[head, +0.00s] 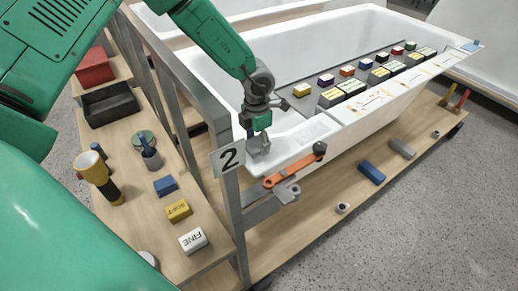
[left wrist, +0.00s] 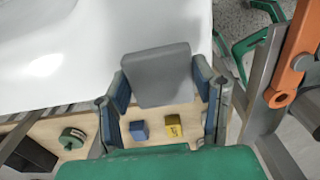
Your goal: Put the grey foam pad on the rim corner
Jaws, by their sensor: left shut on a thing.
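My left gripper (head: 259,140) is over the near left corner of the white bathtub shell (head: 283,158). In the left wrist view its blue-lined fingers (left wrist: 164,88) are shut on the two sides of the grey foam pad (left wrist: 156,72). The pad is a flat grey block, and it lies over the edge of the white tub surface (left wrist: 60,55). In the head view the pad is small and mostly hidden by the fingers. I cannot tell if it touches the rim. My right gripper is not in view.
An orange-handled tool (head: 290,167) hangs along the tub's near side. Blocks line a board (head: 313,90) across the tub. A side shelf holds a yellow flashlight (head: 92,170) and small blocks.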

